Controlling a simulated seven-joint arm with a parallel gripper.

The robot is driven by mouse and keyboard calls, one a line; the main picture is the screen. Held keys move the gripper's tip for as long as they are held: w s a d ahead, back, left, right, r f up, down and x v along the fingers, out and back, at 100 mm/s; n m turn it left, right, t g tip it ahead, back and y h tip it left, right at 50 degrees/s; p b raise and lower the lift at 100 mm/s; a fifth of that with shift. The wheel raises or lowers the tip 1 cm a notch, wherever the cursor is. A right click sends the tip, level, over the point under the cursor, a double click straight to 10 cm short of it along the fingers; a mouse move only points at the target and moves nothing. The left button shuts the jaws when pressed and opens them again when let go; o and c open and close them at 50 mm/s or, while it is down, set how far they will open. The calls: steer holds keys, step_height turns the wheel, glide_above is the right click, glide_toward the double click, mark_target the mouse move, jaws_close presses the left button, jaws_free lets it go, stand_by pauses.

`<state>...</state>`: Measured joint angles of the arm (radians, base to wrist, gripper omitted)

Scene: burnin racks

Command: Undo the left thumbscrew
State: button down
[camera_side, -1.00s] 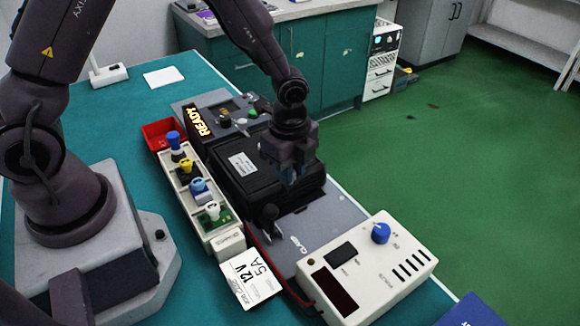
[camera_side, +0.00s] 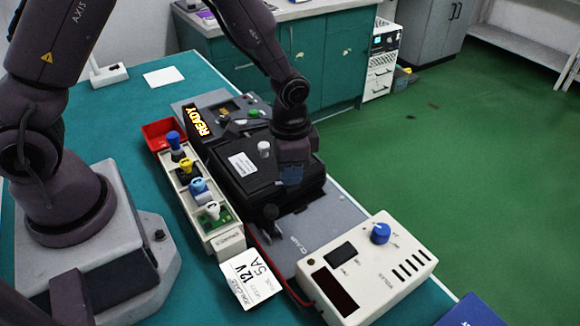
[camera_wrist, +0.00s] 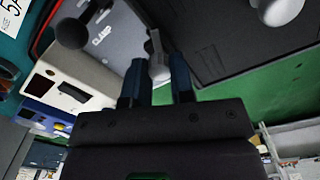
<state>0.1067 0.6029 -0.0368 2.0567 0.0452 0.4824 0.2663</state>
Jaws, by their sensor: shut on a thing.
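The black box (camera_side: 242,180) on the grey fixture has a light grey thumbscrew (camera_side: 264,148) on its top, clear of my gripper; what looks like the same knob shows at the top of the wrist view (camera_wrist: 278,8). My gripper (camera_side: 291,180) is low at the box's right side. In the side view the wrist and fingers hide this one. I cannot tell if its thread is loose.
A black ball-ended clamp lever (camera_side: 270,212) stands near the box's front. A cream unit with a blue knob (camera_side: 381,233) sits at front right. A rack of coloured plugs (camera_side: 222,238), a red bin (camera_side: 157,134) and a lit READY sign (camera_side: 197,121) stand left and behind.

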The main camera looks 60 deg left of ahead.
steer(key=n, duration=0.4)
steer(key=shift+n, duration=0.4)
stand_by(0.4)
steer(key=c, duration=1)
jaws_free()
step_height(320, 180, up, 13)
steer(key=shift+f, duration=0.1)
